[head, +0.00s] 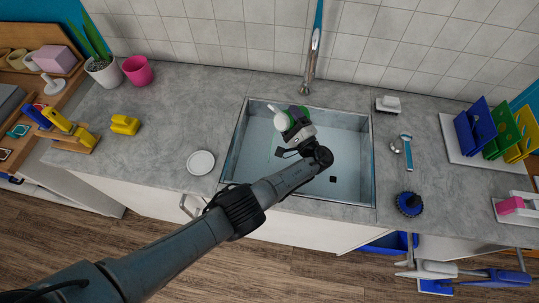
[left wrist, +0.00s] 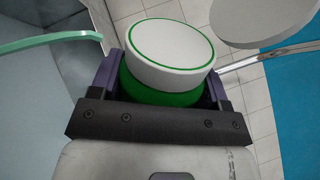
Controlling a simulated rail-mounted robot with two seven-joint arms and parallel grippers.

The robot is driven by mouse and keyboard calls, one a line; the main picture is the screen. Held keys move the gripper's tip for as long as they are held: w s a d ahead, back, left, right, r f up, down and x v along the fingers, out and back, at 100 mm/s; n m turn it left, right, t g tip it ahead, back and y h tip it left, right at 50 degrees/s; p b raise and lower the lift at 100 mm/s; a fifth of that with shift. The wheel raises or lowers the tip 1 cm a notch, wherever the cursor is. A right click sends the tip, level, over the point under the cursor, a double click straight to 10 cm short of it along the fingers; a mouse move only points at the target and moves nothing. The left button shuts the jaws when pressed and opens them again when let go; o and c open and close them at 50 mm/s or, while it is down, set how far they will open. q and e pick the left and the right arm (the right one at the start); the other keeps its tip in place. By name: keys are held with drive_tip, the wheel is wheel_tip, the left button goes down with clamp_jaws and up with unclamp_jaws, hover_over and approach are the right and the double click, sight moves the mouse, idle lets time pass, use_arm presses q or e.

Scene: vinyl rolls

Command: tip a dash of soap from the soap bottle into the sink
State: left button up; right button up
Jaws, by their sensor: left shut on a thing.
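The soap bottle (head: 282,121), white with green parts, is held tilted over the sink (head: 345,160). My left gripper (head: 296,128) is shut on it, above the sink's left half. In the left wrist view the bottle (left wrist: 172,45) shows a round white end with a green ring and a green body below, between the dark fingers of the gripper (left wrist: 165,88). The rest of the bottle is hidden behind the gripper. I cannot make out any soap flowing.
The tap (head: 314,50) rises behind the sink. A small white dish (head: 200,162) lies on the counter left of it. A blue round brush (head: 409,203) and a blue-handled tool (head: 407,150) lie to the right. The counter (head: 190,110) left of the sink is mostly clear.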

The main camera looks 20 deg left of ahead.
use_arm(q)
drive_tip(key=shift+r, duration=0.1)
idle(0.3)
wheel_tip(320, 180, up, 2)
drive_tip(key=shift+r+p, duration=0.1)
drive_tip(key=shift+p, duration=0.75)
drive_tip(key=shift+r+b, duration=0.1)
drive_tip(key=shift+b, duration=0.2)
drive_tip(key=shift+r, duration=0.75)
